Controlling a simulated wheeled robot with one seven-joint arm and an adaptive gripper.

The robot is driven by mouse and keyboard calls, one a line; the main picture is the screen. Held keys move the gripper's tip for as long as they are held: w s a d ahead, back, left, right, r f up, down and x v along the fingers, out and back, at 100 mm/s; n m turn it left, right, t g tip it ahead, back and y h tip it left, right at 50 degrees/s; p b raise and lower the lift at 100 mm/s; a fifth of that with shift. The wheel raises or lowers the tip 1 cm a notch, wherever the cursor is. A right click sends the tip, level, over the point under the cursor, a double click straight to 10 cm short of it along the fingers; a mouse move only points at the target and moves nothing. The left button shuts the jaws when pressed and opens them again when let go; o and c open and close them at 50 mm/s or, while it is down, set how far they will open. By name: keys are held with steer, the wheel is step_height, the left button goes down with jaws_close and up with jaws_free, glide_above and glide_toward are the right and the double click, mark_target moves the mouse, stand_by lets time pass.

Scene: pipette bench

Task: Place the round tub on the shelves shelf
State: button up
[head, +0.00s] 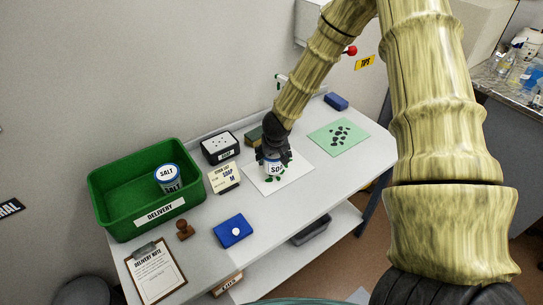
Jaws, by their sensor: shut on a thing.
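My gripper (272,158) is shut on a round white tub (275,170) with a dark label beginning "SO"; the fingers hide its top and part of its sides. The tub is over a white sheet with green marks (294,181) on the bench; I cannot tell whether it touches the sheet. A second round tub, blue and white and marked "SALT" (170,184), stands in the green "DELIVERY" crate (117,213) at the left. A lower shelf (345,222) shows under the bench, with a dark grey tray (313,229) on it.
A black box (220,150), a card with writing (224,181), a blue pad with a white round piece (232,232), a stamp (184,232) and a clipboard (156,277) stand or lie on the bench. A green sheet with dark blobs (323,131) and a blue block (336,102) lie at the right.

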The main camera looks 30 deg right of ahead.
steer(key=shift+w+d+f, duration=0.1)
steer(key=shift+w+d, duration=0.05)
steer(key=shift+w, duration=0.3)
steer(key=shift+w+d+f, duration=0.1)
steer(key=shift+w, duration=0.35)
steer(key=shift+f+p, duration=0.65)
steer(key=shift+f, duration=1)
steer(key=o, duration=1.7)
steer(key=shift+f, duration=0.1)
